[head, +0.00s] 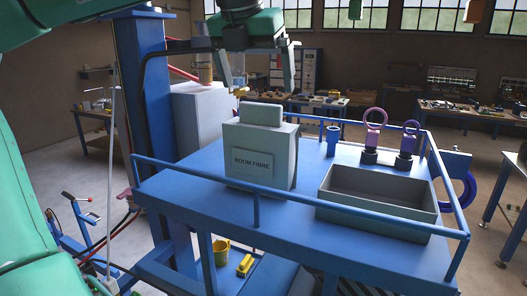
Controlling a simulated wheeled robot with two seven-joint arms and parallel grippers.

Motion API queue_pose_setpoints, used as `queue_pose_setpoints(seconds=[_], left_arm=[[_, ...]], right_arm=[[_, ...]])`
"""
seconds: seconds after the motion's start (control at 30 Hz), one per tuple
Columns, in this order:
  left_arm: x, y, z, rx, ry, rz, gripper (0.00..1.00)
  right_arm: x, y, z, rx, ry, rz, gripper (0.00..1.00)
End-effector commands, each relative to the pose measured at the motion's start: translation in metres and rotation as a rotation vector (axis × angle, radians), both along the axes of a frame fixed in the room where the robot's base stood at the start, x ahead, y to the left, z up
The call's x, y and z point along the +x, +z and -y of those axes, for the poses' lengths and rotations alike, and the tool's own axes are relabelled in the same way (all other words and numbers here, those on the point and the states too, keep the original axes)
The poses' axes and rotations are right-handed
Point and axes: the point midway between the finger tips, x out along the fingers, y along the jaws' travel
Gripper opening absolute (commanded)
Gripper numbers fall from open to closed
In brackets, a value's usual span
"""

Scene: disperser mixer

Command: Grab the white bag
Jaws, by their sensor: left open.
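The white bag (244,182) stands upright on the blue platform (185,181). It is pale and box-shaped, has a narrower raised top part, and carries a dark-bordered label with lettering on its front. My left gripper (256,76) hangs above the bag, fingers pointing down and spread apart. It is open and empty. The fingertips appear above the bag's narrow top, with a small gap in the picture; the exact depth is hard to tell. My right gripper is not in view.
A grey open tray (375,213) stands on the platform right of the bag. Two purple-ringed parts (374,130) and a blue cup (333,140) stand behind. A blue guard rail (300,207) edges the platform; a blue column (143,85) rises at left.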

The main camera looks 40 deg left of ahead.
Motion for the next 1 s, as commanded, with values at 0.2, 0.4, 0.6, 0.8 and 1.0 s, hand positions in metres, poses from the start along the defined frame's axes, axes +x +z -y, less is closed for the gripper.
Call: queue_pose_setpoints(seconds=[0.2,0.4,0.6,0.8,1.0], left_arm=[[0.005,-0.014,-0.002,-0.001,-0.001,0.0,1.0],[0.012,-0.032,-0.004,-0.003,-0.002,-0.002,1.0],[0.02,-0.056,-0.007,-0.002,0.001,-0.001,1.0],[0.022,-0.062,-0.007,0.0,0.001,0.004,1.0],[0.022,-0.061,-0.007,0.0,0.001,0.003,0.78]], right_arm=[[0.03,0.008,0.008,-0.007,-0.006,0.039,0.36],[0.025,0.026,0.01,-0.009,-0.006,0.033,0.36],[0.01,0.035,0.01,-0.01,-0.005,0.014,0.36],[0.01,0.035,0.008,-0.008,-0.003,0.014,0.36],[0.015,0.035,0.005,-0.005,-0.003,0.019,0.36]])
